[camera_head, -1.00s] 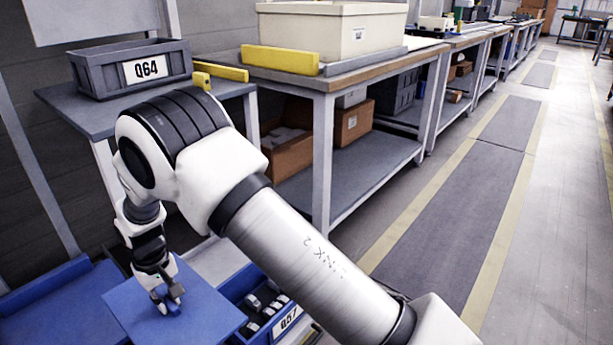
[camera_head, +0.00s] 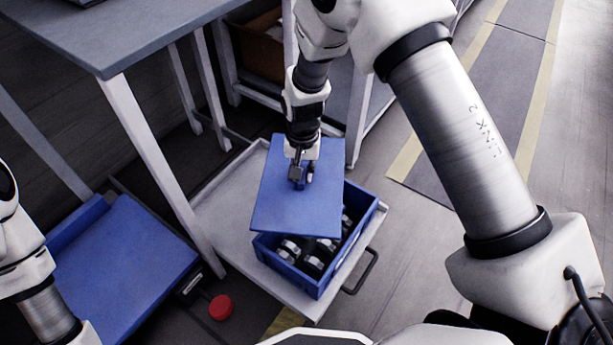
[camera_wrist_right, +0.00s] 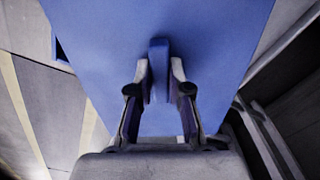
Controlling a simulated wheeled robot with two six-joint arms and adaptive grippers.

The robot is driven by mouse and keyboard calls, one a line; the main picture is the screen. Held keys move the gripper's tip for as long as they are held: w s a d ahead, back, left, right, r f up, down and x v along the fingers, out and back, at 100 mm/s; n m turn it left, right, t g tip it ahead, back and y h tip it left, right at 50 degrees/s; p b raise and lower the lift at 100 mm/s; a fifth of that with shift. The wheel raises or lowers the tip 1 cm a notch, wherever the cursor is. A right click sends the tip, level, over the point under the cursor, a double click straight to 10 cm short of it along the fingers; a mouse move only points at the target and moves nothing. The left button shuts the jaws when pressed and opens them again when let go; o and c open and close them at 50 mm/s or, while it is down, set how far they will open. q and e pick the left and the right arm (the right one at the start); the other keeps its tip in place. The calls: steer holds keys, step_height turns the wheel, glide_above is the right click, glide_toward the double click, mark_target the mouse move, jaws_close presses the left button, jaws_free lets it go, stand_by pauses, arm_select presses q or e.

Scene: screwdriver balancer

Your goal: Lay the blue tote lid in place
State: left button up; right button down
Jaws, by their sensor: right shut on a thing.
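The blue tote lid (camera_head: 287,215) is a flat blue panel with a small upright grip (camera_wrist_right: 158,68) in its middle. My right gripper (camera_head: 301,180) is shut on that grip, and the wrist view also shows its fingers (camera_wrist_right: 160,92) on either side of it. The lid hangs over the back left part of the blue tote (camera_head: 318,287), turned and offset from its rim. The tote's front and right side show, with several dark and silver parts (camera_head: 313,266) inside. The lid hides the rest. I cannot tell whether lid and rim touch. My left gripper is out of view.
The tote stands on a pale cart (camera_head: 225,205) with a dark handle (camera_head: 362,273) at its right. A grey table (camera_head: 130,30) stands at the back left. A blue platform (camera_head: 120,265) lies to the left, near a red round button (camera_head: 220,307). Floor is clear to the right.

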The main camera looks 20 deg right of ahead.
mark_target(321, 198)
steer(key=s+m, duration=0.2)
steer(key=s+d+m, duration=0.1)
steer(key=s, duration=0.1)
steer(key=s+m+p, duration=0.1)
steer(key=s+m, duration=0.1)
steer(key=shift+s+d+f+m, duration=0.25)
steer(key=shift+s+f+m, duration=0.05)
steer(key=shift+s, duration=0.1)
steer(key=shift+f, duration=0.25)
step_height(321, 198, down, 5)
steer(key=b, duration=0.6)
arm_select(q)
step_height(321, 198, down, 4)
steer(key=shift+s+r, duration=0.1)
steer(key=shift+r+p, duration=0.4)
steer(key=shift+p, duration=0.15)
arm_select(e)
steer(key=shift+r, duration=0.15)
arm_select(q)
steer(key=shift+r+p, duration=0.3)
arm_select(e)
steer(key=shift+f, duration=0.9)
steer(key=c, duration=1)
jaws_free()
